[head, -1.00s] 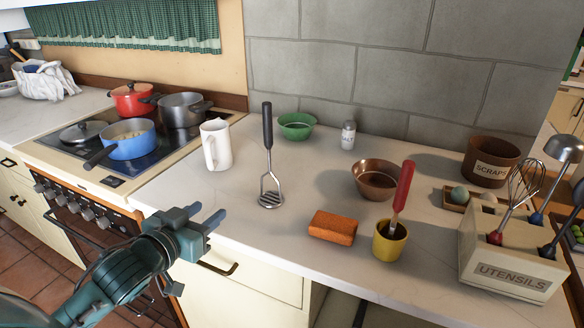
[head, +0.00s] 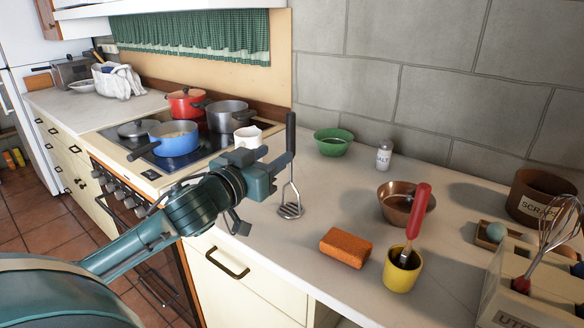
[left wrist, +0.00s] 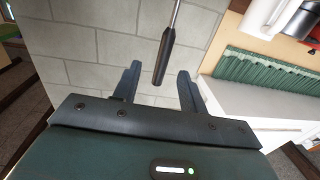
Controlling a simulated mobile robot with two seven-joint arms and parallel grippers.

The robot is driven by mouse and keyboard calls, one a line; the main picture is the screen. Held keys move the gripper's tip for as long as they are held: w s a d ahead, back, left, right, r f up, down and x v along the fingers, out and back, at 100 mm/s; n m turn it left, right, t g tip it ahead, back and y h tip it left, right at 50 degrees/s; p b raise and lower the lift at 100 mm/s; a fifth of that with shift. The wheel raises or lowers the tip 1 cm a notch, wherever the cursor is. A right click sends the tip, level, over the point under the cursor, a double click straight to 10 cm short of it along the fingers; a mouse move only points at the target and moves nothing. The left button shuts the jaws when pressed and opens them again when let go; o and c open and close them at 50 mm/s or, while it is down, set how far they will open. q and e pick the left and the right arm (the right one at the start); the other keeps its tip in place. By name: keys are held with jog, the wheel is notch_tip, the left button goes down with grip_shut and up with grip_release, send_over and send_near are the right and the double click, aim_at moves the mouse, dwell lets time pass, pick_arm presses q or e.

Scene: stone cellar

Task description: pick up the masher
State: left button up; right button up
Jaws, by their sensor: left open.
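The masher (head: 290,138) stands upright on the counter, its black handle up and its metal mashing head (head: 290,210) down. My left gripper (head: 274,161) is open beside the handle, coming from the left in the head view. In the left wrist view, the black handle (left wrist: 163,58) shows upside down, its end in the gap between the open fingers (left wrist: 158,80), with none shut on it. My right gripper is not in view.
A white mug (head: 248,138) stands just behind my left gripper. A green bowl (head: 333,146) and salt shaker (head: 384,156) are at the back. An orange sponge (head: 346,248), yellow cup (head: 402,272) and copper bowl (head: 393,207) are to the right. The stove with pots is left.

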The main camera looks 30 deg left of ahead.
aim_at(288, 141)
pick_arm(q)
jog(key=w, duration=0.3)
jog(key=shift+w, duration=0.2)
jog(key=w, duration=0.1)
jog(key=w+p, duration=0.1)
jog(key=w, duration=0.2)
jog(key=shift+w+a+r+p, duration=0.25)
jog(key=shift+a+p, duration=0.1)
jog(key=shift+a, duration=0.05)
jog(key=shift+w+f, duration=0.15)
jog(key=shift+w, duration=0.25)
jog(key=shift+c, duration=0.3)
grip_shut()
